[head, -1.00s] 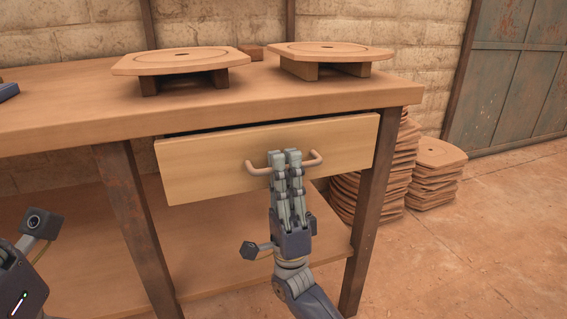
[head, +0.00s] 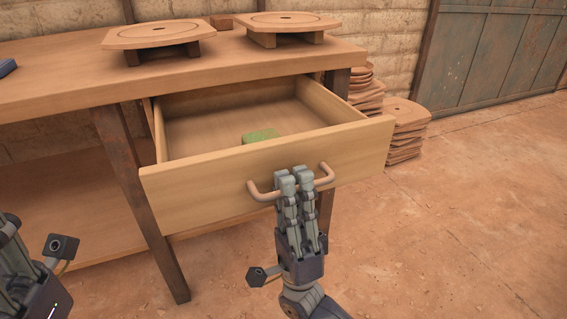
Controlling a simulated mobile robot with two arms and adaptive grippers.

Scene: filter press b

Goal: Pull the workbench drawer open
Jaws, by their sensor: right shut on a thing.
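The workbench drawer (head: 210,190) is pulled well out from under the workbench top (head: 60,88), and its inside shows. A curved handle (head: 325,177) runs along its front panel. My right gripper (head: 294,180) is shut on the middle of the handle. A small green block (head: 261,135) lies inside the drawer, partly hidden by the front panel. My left gripper (head: 15,250) is at the lower left edge, cut off by the frame and away from the drawer; its fingertips do not show clearly.
Several stacked plates (head: 405,130) stand on the floor to the right. The floor (head: 460,220) at right is clear.

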